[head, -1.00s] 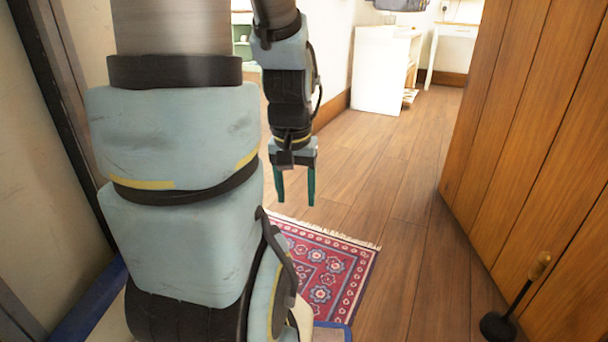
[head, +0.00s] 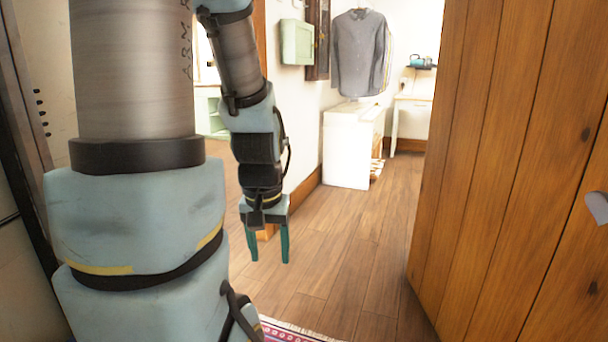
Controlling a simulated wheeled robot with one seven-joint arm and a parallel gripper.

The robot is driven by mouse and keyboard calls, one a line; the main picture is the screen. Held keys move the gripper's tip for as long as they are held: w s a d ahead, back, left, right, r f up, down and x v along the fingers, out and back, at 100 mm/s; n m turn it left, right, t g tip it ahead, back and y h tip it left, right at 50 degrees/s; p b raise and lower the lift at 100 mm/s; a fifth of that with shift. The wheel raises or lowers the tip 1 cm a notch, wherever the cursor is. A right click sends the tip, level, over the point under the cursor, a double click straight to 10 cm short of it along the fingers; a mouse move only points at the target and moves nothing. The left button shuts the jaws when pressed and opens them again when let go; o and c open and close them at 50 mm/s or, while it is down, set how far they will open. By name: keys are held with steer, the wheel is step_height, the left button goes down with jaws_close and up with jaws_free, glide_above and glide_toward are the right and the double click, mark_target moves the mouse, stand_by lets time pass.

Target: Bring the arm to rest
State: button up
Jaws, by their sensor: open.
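My gripper (head: 269,256) hangs pointing down in the middle left of the head view. Its two teal fingers are apart, with nothing between them. It is in the air above the wooden floor and touches nothing that I can see. My arm is bent, with its thick lower links filling the left of the view and its forearm coming down from the top.
A wooden plank door (head: 490,180) stands close on the right. A white cabinet (head: 347,150) is against the far wall, with a grey shirt (head: 358,52) hanging above it. A patterned rug (head: 285,333) shows at the bottom edge. The wooden floor (head: 345,250) between is clear.

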step_height(320, 180, up, 21)
steer(key=p, duration=1.8)
steer(key=shift+f, duration=0.2)
